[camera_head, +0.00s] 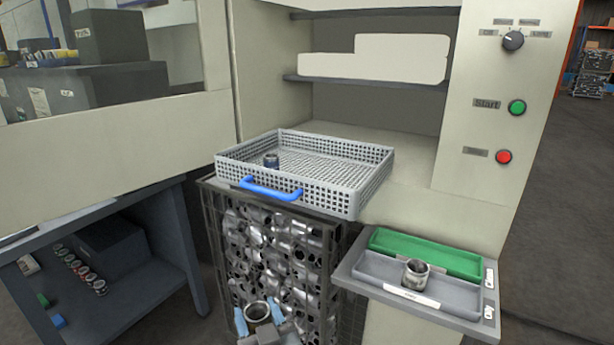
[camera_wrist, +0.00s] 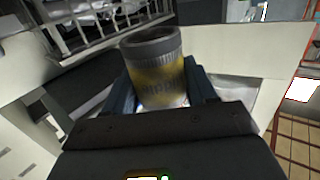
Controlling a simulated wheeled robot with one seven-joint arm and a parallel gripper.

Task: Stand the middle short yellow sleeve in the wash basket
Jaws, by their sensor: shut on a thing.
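My gripper (camera_head: 259,318) is low at the bottom of the head view, in front of the wire cage. It is shut on a short yellow sleeve (camera_wrist: 155,72), grimy grey with a worn yellow band in the wrist view. In the head view its open round end (camera_head: 257,311) faces up between the blue fingers. The sleeve looks roughly upright. The wash basket (camera_head: 350,200) is a grey mesh tray with a blue front handle, higher up and behind my gripper on the machine's ledge.
A side tray at the right has a green compartment (camera_head: 430,249) and a grey one (camera_head: 370,268); another grimy sleeve (camera_head: 416,273) stands in the grey one. A wire cage of metal parts (camera_head: 285,260) stands below the basket. Several sleeves (camera_head: 82,270) line the left shelf. Most of the basket floor is clear.

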